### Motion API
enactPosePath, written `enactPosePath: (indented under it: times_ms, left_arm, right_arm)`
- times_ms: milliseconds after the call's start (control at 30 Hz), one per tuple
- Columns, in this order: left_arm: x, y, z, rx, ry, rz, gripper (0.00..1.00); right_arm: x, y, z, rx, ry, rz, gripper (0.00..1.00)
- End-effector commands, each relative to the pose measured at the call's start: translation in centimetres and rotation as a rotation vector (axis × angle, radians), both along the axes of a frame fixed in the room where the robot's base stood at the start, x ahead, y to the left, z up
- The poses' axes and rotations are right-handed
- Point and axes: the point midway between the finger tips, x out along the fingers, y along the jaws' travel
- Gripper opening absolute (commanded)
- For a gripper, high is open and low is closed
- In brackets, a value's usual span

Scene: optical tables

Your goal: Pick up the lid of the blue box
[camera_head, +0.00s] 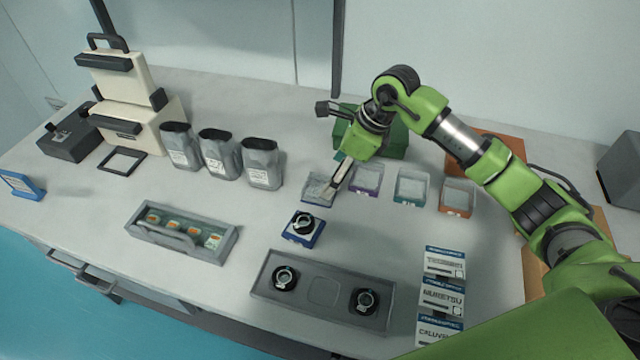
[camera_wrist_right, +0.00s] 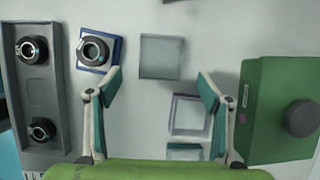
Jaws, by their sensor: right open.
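A small box with a pale, clear-looking top (camera_head: 318,187) stands at the left end of a row of small boxes; its edge looks bluish. In the right wrist view this pale square (camera_wrist_right: 161,57) lies just beyond and between my fingertips. My right gripper (camera_head: 337,188) points down beside it, open and empty; its spread fingers (camera_wrist_right: 160,90) show in the wrist view. A blue square piece with a black ring mount on it (camera_head: 303,230) stands nearer the front; it also shows in the wrist view (camera_wrist_right: 98,50). My left gripper is not in view.
Purple (camera_head: 367,181), teal (camera_head: 411,188) and orange (camera_head: 457,197) small boxes stand to the right. A green box (camera_head: 388,137) is behind my gripper. A grey tray with ring mounts (camera_head: 322,291) lies in front; silver pouches (camera_head: 219,155) stand left.

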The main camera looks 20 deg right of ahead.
Motion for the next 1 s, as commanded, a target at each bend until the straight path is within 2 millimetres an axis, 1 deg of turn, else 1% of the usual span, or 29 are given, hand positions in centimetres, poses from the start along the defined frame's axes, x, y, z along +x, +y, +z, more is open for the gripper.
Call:
enactPosePath:
  times_ms: [167,267,367,400,500,600,767,800,867,900,933,1000]
  left_arm:
    - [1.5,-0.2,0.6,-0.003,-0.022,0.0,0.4]
    - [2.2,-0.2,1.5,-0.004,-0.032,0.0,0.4]
    - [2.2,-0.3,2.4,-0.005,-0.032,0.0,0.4]
    - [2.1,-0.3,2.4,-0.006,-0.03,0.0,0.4]
    - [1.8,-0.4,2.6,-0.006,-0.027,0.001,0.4]
    - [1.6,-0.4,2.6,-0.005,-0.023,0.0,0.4]
    - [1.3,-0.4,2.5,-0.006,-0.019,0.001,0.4]
    - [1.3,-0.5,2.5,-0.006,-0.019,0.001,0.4]
    - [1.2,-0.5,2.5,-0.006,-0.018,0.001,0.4]
    - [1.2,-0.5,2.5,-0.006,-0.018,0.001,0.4]
    - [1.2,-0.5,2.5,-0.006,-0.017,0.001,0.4]
    - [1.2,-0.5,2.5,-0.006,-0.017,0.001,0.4]
  right_arm:
    - [0.3,0.5,-1.0,0.001,0.001,-0.001,0.72]
    - [0.6,1.2,-1.8,0.001,0.004,0.001,0.72]
    - [1.1,2.0,-3.1,0.002,0.005,0.0,0.72]
    - [1.3,2.1,-3.8,0.001,0.003,-0.001,0.72]
    - [1.5,2.4,-4.9,0.001,0.003,-0.001,0.72]
    - [1.7,2.4,-5.3,-0.002,-0.001,-0.001,0.72]
    - [1.7,2.4,-5.3,-0.002,-0.001,-0.001,0.72]
    - [1.7,2.4,-5.3,-0.002,-0.001,-0.001,0.7]
    - [1.7,2.4,-5.3,-0.002,-0.001,-0.001,0.54]
    - [1.7,2.4,-5.3,-0.002,-0.001,-0.001,0.44]
    - [1.7,2.4,-5.3,-0.002,-0.001,-0.001,0.36]
    - [1.7,2.4,-5.3,-0.002,-0.001,-0.001,0.34]
